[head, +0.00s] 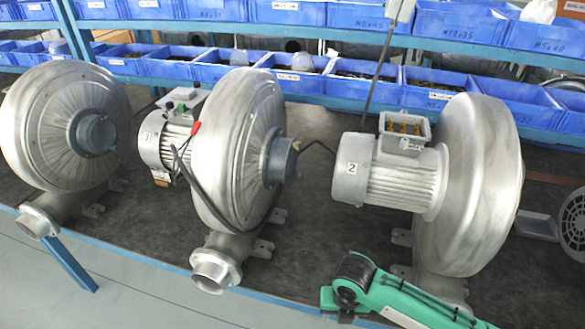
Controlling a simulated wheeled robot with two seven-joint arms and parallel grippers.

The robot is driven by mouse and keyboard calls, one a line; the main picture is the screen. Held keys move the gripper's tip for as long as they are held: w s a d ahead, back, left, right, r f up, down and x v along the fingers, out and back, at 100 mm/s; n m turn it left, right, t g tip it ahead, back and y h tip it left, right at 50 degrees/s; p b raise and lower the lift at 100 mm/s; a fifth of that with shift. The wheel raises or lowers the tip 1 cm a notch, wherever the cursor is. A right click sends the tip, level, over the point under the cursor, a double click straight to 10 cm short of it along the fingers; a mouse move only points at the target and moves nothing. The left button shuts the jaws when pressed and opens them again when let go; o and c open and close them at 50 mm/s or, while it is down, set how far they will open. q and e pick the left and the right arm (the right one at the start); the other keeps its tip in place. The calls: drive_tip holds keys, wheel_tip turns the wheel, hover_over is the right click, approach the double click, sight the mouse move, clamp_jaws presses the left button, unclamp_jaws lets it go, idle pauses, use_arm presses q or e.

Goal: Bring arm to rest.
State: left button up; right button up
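A green and black arm part (405,300), which looks like a link of my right arm, enters at the bottom right of the head view. It has a black rounded joint at its left end, in front of the base of the right-hand blower. No gripper fingers show on it, and the rest of that arm is cut off by the bottom edge. My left arm and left gripper are not in view. No held object is visible.
Three metal blowers stand on the dark bench: left (55,125), middle (235,150) and right (470,185). The right blower's motor is marked 2. Blue parts bins (285,72) fill the racks behind. The bench's blue front edge (150,262) runs below.

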drive_tip(key=s+a+r+m+t+y, duration=0.1)
drive_tip(key=s+r+m, duration=0.15)
drive_tip(key=m, duration=0.65)
drive_tip(key=s+r+m+t+y, duration=0.15)
drive_tip(key=s+m, duration=0.25)
drive_tip(key=m, duration=0.4)
drive_tip(key=s+d+m+h, duration=0.3)
drive_tip(key=s+d+m, duration=0.5)
drive_tip(key=d+m, duration=0.6)
wheel_tip(320, 180, down, 32)
drive_tip(key=a+m+b, duration=0.2)
use_arm(q)
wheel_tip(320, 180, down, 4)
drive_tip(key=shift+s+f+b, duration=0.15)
drive_tip(key=shift+b, duration=0.9)
use_arm(e)
drive_tip(key=s+d+f+g, duration=0.1)
drive_tip(key=s+d+f, duration=0.1)
drive_tip(key=s+f, duration=0.7)
drive_tip(key=s+d+f, duration=0.1)
drive_tip(key=s+f, duration=0.9)
drive_tip(key=f, duration=0.3)
drive_tip(key=shift+s+d+f+g, duration=0.25)
drive_tip(key=shift+d+f+g, duration=0.1)
